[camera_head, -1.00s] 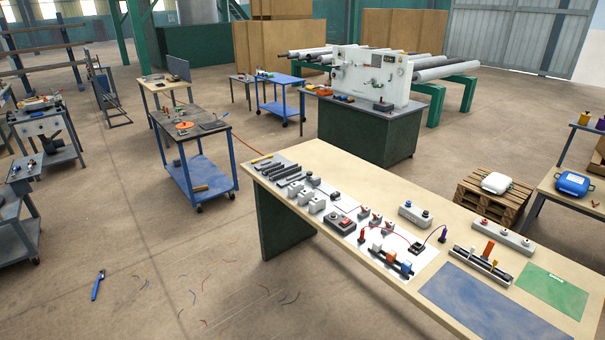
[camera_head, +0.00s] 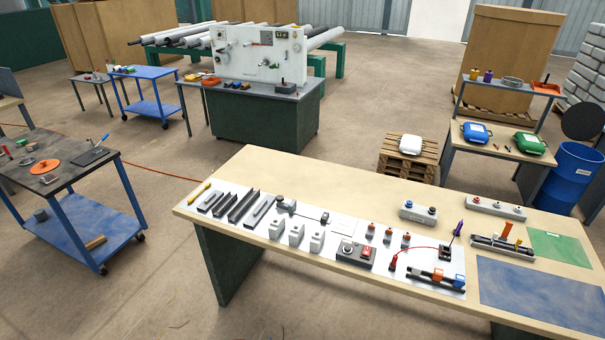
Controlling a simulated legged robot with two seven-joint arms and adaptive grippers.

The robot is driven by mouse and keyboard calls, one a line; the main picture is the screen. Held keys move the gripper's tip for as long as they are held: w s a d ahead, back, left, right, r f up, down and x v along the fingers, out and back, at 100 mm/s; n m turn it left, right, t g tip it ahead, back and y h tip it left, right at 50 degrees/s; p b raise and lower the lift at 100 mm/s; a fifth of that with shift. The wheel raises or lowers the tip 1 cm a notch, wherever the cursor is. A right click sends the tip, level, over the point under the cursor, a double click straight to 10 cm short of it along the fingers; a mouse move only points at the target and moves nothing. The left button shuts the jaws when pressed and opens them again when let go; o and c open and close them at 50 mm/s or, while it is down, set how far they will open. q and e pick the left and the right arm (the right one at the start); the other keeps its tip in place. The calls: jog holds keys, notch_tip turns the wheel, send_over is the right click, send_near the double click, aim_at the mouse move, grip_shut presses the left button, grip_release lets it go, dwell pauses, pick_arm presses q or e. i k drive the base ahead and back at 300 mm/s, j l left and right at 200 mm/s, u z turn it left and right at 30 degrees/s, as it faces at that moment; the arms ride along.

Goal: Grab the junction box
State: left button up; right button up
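The long workbench (camera_head: 330,183) stands in front of me with many small electrical parts on it. Several boxes could be the junction box, and I cannot tell which it is. A light grey box with two knobs (camera_head: 418,212) sits at the bench's middle. A longer grey box with several knobs (camera_head: 495,207) lies to its right. A dark grey box with a red button (camera_head: 356,252) sits near the front edge. Small white boxes (camera_head: 296,233) stand in a row to its left. Neither of my grippers is in view.
Dark grey rails (camera_head: 243,206) lie at the bench's left end. A blue mat (camera_head: 528,290) and a green mat (camera_head: 557,245) lie at its right. A blue cart (camera_head: 83,220) stands to the left. A blue barrel (camera_head: 575,177) stands at the right.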

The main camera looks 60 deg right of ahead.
aim_at(418, 214)
jog(key=z, duration=0.4)
jog(key=i+z, duration=0.15)
jog(key=z, duration=0.25)
jog(key=j+z, duration=0.1)
jog(key=z, duration=0.3)
jog(key=i+j+z, duration=0.1)
jog(key=z, duration=0.7)
jog(key=i+j, duration=0.05)
